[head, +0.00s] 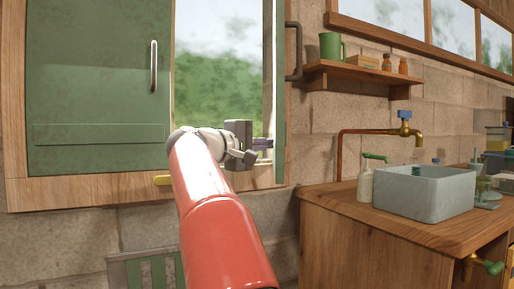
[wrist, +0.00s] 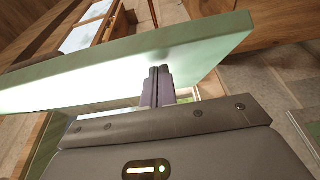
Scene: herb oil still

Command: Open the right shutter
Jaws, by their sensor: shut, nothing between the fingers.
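The right shutter (head: 280,90) is green and stands swung out from the window, seen nearly edge-on in the head view. Its dark bar handle (head: 293,52) shows on the side away from the opening. My gripper (head: 262,144) is shut and empty at the shutter's inner face, near its lower part. In the wrist view the shutter (wrist: 110,65) spans the picture as a pale green panel. The closed fingertips (wrist: 160,72) meet or nearly meet its face; I cannot tell if they touch.
The left shutter (head: 95,80) is closed, with a metal handle (head: 154,66). A wall shelf (head: 365,72) with a green mug (head: 331,46) is right of the right shutter. Below it is a wooden counter (head: 340,205) with a grey basin (head: 423,195).

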